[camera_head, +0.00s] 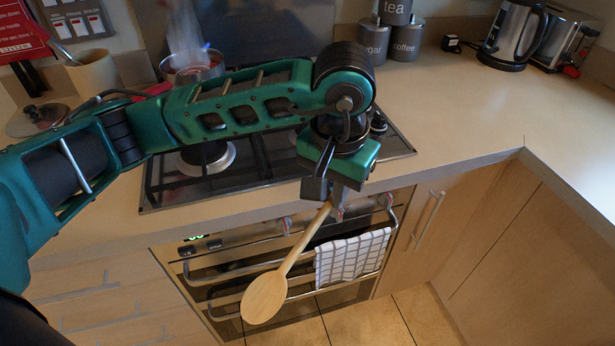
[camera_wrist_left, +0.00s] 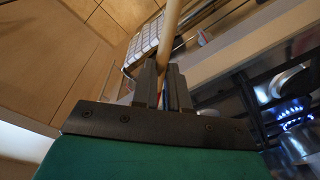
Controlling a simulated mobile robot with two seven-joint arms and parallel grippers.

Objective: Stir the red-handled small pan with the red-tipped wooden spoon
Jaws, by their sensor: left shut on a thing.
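The wooden spoon (camera_head: 265,297) hangs from my left gripper (camera_head: 328,192), bowl down and tilted to the left, in front of the oven. My left gripper is shut on the upper end of its handle. In the left wrist view the pale handle (camera_wrist_left: 172,32) runs up from between the fingers (camera_wrist_left: 163,86), with a little red by them. The steaming small pan (camera_head: 192,68) stands at the back left of the hob, beyond my arm. A red handle (camera_head: 158,88) shows beside it, partly hidden by my arm. My right gripper is not in view.
The black hob (camera_head: 165,199) lies under my left arm; blue flames (camera_wrist_left: 292,113) show in the left wrist view. A checked towel (camera_head: 352,256) hangs on the oven rail. Canisters (camera_head: 407,40), a kettle (camera_head: 512,35) and a toaster stand behind. The right counter is mostly clear.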

